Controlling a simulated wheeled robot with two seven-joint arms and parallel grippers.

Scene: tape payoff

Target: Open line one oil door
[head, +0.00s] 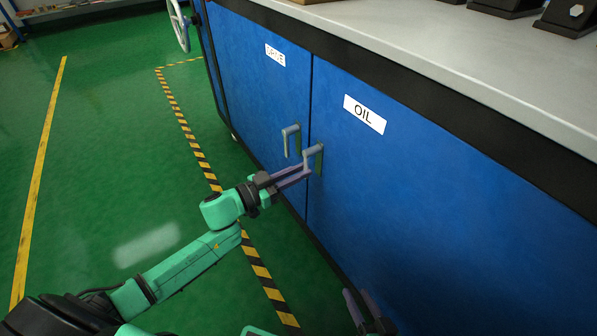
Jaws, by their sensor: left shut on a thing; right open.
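The blue oil door (430,190) carries a white OIL label (364,114) and is the right-hand door of the cabinet. It looks closed, flush with the door beside it. Its grey handle (319,158) stands at the door's left edge. My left gripper (306,171) is shut on this handle, with its fingers reaching in from the left. My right gripper (368,308) is open and empty at the bottom of the view, low in front of the oil door; most of its arm is out of view.
A second blue door (255,100) with a partly legible label and its own handle (289,141) adjoins on the left. A grey worktop (430,50) with dark fixtures lies above. A white handwheel (178,25) is at the cabinet's far end. Green floor with striped tape is clear at left.

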